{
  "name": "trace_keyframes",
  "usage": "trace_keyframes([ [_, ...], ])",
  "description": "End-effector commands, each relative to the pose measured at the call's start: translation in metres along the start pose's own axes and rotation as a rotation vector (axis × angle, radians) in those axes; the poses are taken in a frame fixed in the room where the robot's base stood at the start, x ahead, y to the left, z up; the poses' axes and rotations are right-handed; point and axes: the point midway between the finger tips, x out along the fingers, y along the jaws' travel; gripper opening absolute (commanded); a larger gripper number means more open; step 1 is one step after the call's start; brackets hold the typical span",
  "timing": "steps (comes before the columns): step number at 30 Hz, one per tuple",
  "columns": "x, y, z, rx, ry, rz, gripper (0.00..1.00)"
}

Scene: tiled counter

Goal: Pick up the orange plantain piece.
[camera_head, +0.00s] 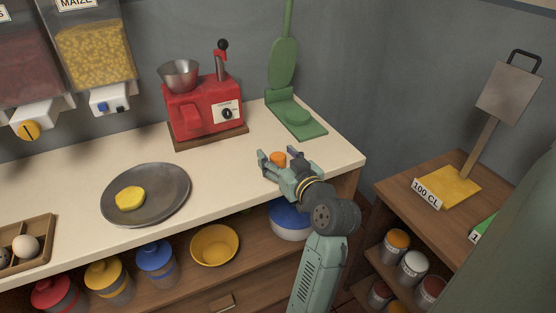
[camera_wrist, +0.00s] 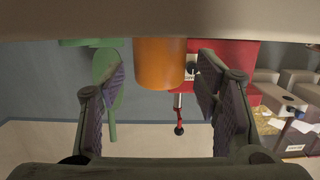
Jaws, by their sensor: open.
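The orange plantain piece (camera_head: 278,158) is a short orange cylinder standing on the counter near its right front edge. It shows large in the wrist view (camera_wrist: 160,64), at the top middle, between the two finger pads and a little beyond them. My gripper (camera_head: 279,157) is open, low over the counter, with a finger on each side of the piece. In the wrist view my gripper (camera_wrist: 161,85) shows a gap between each pad and the piece. The far side of the piece is hidden.
A red machine (camera_head: 205,107) with a metal bowl and a green press (camera_head: 295,117) stand behind. A dark plate (camera_head: 173,205) with a yellow piece (camera_head: 130,198) lies to the left. The counter between plate and gripper is clear. A shelf with a yellow bowl (camera_head: 215,246) is below.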

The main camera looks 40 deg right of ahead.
Motion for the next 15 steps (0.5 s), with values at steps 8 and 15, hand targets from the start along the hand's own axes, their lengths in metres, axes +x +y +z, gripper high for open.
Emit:
trace_keyframes([
  [8,0.0049,0.0004,0.0009,0.000,-0.001,0.001,0.57],
  [15,0.0046,0.0003,0.0008,0.000,0.000,0.001,0.42],
])
